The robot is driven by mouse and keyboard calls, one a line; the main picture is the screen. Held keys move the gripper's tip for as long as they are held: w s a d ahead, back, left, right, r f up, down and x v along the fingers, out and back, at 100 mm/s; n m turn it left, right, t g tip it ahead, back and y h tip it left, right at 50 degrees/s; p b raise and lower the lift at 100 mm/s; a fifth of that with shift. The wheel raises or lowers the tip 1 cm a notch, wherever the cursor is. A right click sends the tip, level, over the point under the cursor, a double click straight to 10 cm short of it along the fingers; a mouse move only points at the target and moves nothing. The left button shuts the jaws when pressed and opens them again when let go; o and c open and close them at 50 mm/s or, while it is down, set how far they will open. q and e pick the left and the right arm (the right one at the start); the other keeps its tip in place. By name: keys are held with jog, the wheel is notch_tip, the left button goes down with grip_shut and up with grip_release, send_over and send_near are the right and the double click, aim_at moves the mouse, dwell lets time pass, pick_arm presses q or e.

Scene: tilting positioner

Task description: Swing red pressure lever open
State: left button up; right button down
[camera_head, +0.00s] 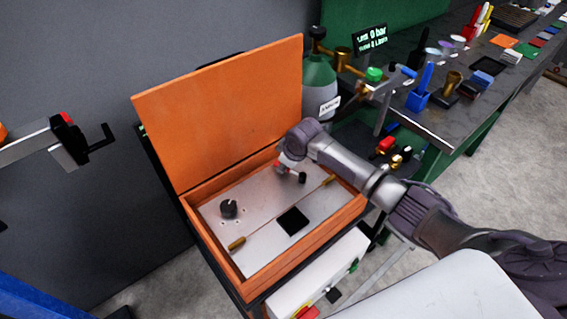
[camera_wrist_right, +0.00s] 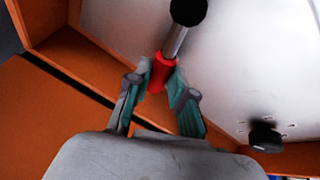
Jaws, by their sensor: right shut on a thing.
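The red pressure lever (camera_head: 280,167) sits on the silver panel of the orange box, near the panel's far right side. In the right wrist view its red grip (camera_wrist_right: 160,72) lies between my fingers, with a metal shaft (camera_wrist_right: 176,42) running to a black round end (camera_wrist_right: 188,11). My right gripper (camera_head: 287,163) is shut on the red grip; it also shows in the right wrist view (camera_wrist_right: 162,88). In the head view the gripper and wrist cover part of the lever.
The orange box (camera_head: 273,277) has its lid (camera_head: 225,110) raised. The panel carries a black knob (camera_head: 229,208), a black square (camera_head: 292,221) and brass pieces. A green gas cylinder (camera_head: 319,85) stands behind, and a cluttered workbench (camera_head: 440,115) is at the right.

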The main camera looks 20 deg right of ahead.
jog(key=shift+d, duration=0.1)
dwell(0.4)
jog(key=c, duration=1)
grip_release()
jog(key=shift+r, duration=0.1)
jog(key=v, duration=1.1)
jog(key=shift+s+r, duration=0.2)
jog(key=shift+r, duration=0.15)
